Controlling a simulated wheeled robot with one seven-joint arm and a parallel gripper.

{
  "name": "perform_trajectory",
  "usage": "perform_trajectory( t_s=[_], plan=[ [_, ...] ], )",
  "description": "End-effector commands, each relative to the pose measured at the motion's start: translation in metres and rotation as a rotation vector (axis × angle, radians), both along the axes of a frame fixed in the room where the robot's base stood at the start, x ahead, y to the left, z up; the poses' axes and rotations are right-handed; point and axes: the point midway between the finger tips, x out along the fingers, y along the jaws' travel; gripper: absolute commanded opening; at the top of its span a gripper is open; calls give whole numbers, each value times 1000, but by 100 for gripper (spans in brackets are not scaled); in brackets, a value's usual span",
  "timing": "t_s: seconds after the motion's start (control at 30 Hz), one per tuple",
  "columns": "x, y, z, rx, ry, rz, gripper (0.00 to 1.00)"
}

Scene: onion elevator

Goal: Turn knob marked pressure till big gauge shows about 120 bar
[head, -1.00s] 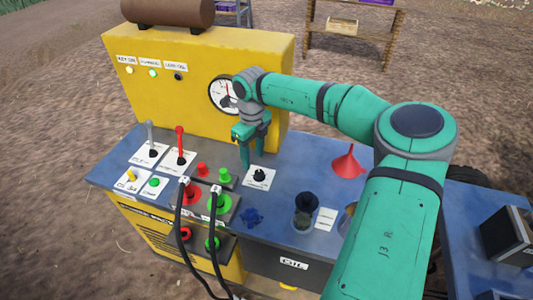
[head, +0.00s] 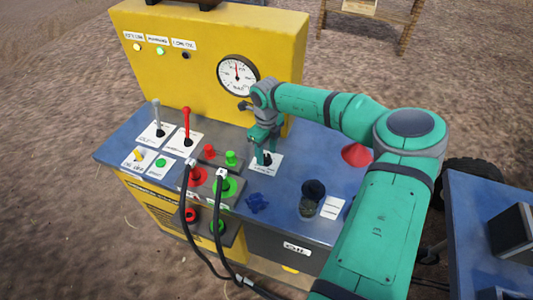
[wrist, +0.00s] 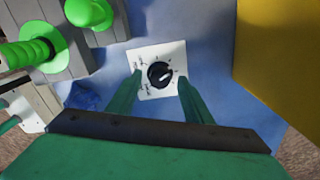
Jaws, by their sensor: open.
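The pressure knob (wrist: 160,75) is a small black dial with a white mark, set on a white label plate (wrist: 139,54) on the blue bench top. In the head view, the plate (head: 274,170) shows under my gripper (head: 264,157), which hides most of the knob. In the wrist view, my gripper (wrist: 157,88) is open, with one green finger on each side of the knob. I cannot tell whether the fingers touch it. The big round gauge (head: 238,76) on the yellow panel is in clear view, its needle pointing roughly straight up; its numbers are too small to read.
A red lever (head: 186,125) and a grey lever (head: 157,115) stand left on the bench. Red and green hose couplings (head: 224,187) with black hoses are left of my gripper.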

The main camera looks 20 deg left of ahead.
Motion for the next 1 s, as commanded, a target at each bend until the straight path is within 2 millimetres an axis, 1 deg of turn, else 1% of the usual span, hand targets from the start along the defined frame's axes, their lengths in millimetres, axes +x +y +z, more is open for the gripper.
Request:
perform_trajectory(
  t_s=[0.1, 0.37, 0.4, 0.47, 0.5, 0.57, 0.7, 1.0],
  plan=[
    [0, 0, -6, 0, 1, 1, 46],
    [0, 0, -7, 0, 1, 1, 46],
    [0, 0, -7, 0, 1, 1, 41],
    [0, 0, -7, 0, 1, 1, 27],
    [0, 0, -7, 0, 1, 1, 17],
    [0, 0, -6, 0, 1, 1, 5],
    [0, 1, -6, 0, 0, 11, 5],
    [0, 1, -6, 1, 0, 139, 5]
  ],
)
